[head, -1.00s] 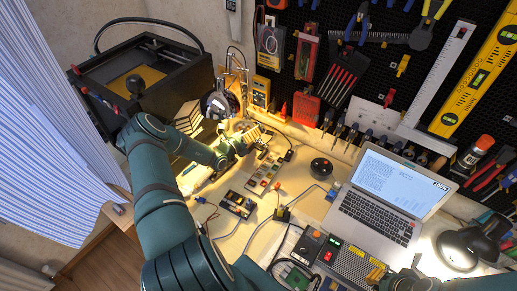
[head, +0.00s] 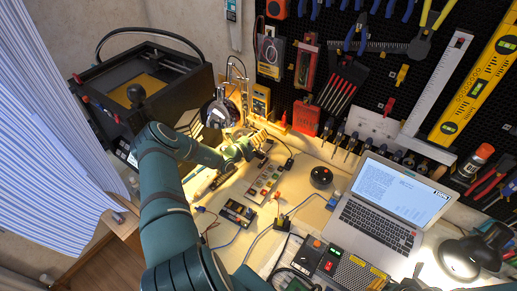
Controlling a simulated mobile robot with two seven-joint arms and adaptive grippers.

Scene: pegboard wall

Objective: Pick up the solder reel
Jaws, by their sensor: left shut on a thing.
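My left gripper (head: 250,143) is at the back of the lit workbench, just right of and below the desk lamp's head. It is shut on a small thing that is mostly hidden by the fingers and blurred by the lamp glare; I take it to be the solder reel. I cannot tell clearly whether it is clear of the bench. My right gripper is not in view.
A small parts strip (head: 264,182), a black round puck (head: 321,177) and an open laptop (head: 385,206) lie to the right. The lamp head (head: 221,113) and black printer (head: 150,85) stand close by. Tools hang on the pegboard behind.

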